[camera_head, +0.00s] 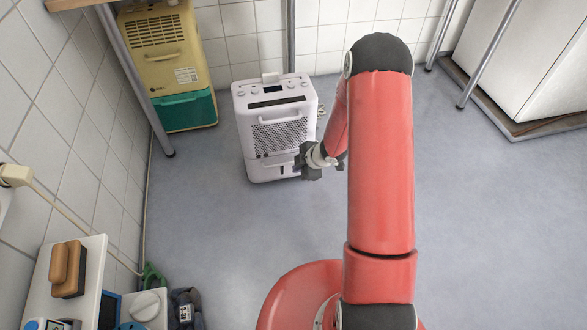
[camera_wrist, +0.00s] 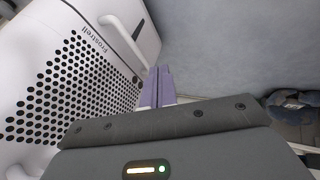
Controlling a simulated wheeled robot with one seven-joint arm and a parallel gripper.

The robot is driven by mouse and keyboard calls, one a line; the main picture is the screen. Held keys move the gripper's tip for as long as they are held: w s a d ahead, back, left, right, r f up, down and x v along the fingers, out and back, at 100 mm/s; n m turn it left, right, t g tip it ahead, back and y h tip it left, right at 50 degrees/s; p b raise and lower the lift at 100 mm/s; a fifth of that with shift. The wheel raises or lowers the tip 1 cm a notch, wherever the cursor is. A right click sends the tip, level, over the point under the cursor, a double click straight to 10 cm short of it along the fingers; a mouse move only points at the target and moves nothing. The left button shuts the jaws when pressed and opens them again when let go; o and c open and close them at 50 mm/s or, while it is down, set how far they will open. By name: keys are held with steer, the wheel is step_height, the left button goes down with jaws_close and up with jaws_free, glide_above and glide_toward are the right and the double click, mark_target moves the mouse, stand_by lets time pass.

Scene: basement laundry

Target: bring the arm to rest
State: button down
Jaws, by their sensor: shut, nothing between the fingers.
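My red arm reaches forward from my base in the head view. My gripper (camera_head: 298,168) is low, close in front of the right side of a white dehumidifier (camera_head: 276,135). In the wrist view my gripper's purple fingers (camera_wrist: 157,87) are together with nothing between them. The dehumidifier (camera_wrist: 62,85), with its dotted grille and a white handle, fills the left of that view. The fingertips look very near its front; I cannot tell whether they touch. The gripper hides part of its lower right front in the head view.
A yellow and green unit (camera_head: 168,65) stands behind left. A shelf (camera_head: 88,265) with a brown-topped brush (camera_head: 68,268) is at near left. Dark cloth (camera_head: 187,308) lies beside it. A white cabinet (camera_head: 525,55) and metal legs are at far right. Floor (camera_head: 490,220) on the right is clear.

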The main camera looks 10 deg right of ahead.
steer(key=shift+p+v, duration=0.45)
steer(key=shift+v, duration=1.7)
steer(key=s+d+r+m+t+h+p, duration=0.1)
steer(key=d+r+m+h, duration=0.15)
steer(key=r, duration=0.65)
steer(key=s+d+r+m+h+p, duration=0.1)
steer(key=r+m+h, duration=0.15)
steer(key=r, duration=0.65)
steer(key=s+d+r+m+t+h+p, duration=0.1)
steer(key=s+d+r+m+h, duration=0.15)
steer(key=r, duration=0.65)
steer(key=s+a+r+m+y, duration=0.1)
steer(key=s+a+r+m, duration=0.2)
steer(key=s, duration=0.4)
steer(key=s+a+r+m+g+y+p, duration=0.1)
steer(key=s+a+r+m, duration=0.1)
steer(key=s+r, duration=0.3)
steer(key=s+a+r+m+y+p, duration=0.1)
steer(key=s+a+r+m, duration=0.2)
steer(key=s, duration=0.7)
steer(key=shift+s+a+r+m+g, duration=0.3)
steer(key=shift+a+r+m, duration=0.05)
steer(key=shift+r+m, duration=0.55)
